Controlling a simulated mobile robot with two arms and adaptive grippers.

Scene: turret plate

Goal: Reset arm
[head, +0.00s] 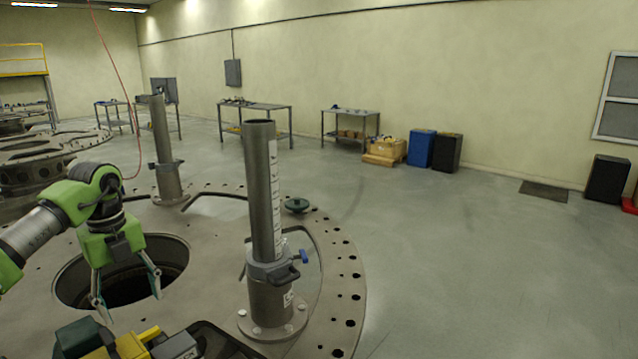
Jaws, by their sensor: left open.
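My left gripper (127,290) hangs from the green and grey left arm, which comes in from the left in the head view. Its two fingers are spread apart with nothing between them. It shows in front of the large round opening (178,262) in the turret plate (215,222). My right gripper does not show.
A second pipe (163,140) stands farther back. The floor at right (480,270) is clear.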

